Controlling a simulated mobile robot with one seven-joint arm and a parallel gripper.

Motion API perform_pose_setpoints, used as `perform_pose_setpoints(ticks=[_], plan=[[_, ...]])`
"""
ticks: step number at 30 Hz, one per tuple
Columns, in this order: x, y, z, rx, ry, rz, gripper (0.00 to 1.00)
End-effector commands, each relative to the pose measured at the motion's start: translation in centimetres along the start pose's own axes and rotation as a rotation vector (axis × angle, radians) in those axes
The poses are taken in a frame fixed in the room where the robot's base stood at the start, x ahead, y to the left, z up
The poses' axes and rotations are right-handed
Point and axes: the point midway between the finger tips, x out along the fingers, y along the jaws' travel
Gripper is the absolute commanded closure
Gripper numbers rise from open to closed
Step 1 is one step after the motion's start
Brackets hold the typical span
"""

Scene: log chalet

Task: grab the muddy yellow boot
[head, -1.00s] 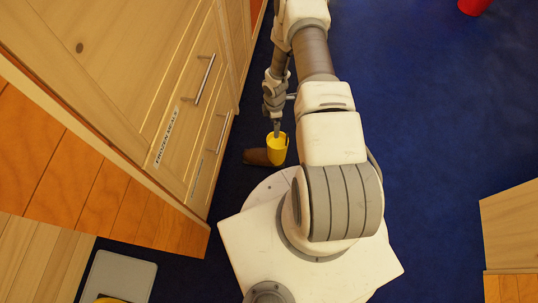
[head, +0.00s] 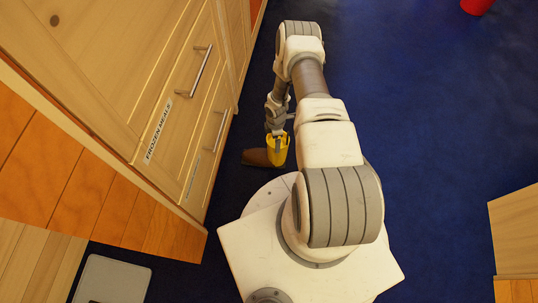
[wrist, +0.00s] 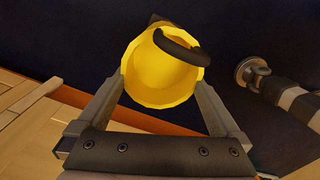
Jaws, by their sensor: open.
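The muddy boot stands on the dark blue floor beside the drawers. Its yellow shaft (head: 278,147) is upright and its brown foot (head: 257,157) points left in the head view. In the wrist view the yellow boot's open top (wrist: 165,75) faces me, with a black loop at its rim. My gripper (head: 277,134) is open at the boot's top. In the wrist view the two fingers of my gripper (wrist: 157,92) lie on either side of the yellow shaft. I cannot tell whether they touch it. Most of the foot is hidden in the wrist view.
Wooden drawers (head: 190,85), one labelled "FROZEN MEALS", stand close to the left of the boot. A grey flat panel (head: 112,279) is at lower left. A red object (head: 477,5) is at far upper right. The blue floor (head: 430,120) to the right is clear.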

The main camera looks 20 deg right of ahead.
Motion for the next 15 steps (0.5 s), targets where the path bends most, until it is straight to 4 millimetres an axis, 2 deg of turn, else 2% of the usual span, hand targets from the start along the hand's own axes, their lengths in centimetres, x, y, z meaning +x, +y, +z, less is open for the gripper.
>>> perform_pose_setpoints(ticks=[1, 6, 13, 15], plan=[[1.4, -0.1, 0.2, 0.001, 0.000, -0.001, 0.00], [3.5, -0.1, 0.4, -0.001, 0.000, -0.001, 0.00], [3.5, -0.1, 0.4, -0.001, 0.000, 0.000, 0.00], [3.5, -0.1, 0.4, -0.001, 0.000, 0.000, 0.11]])
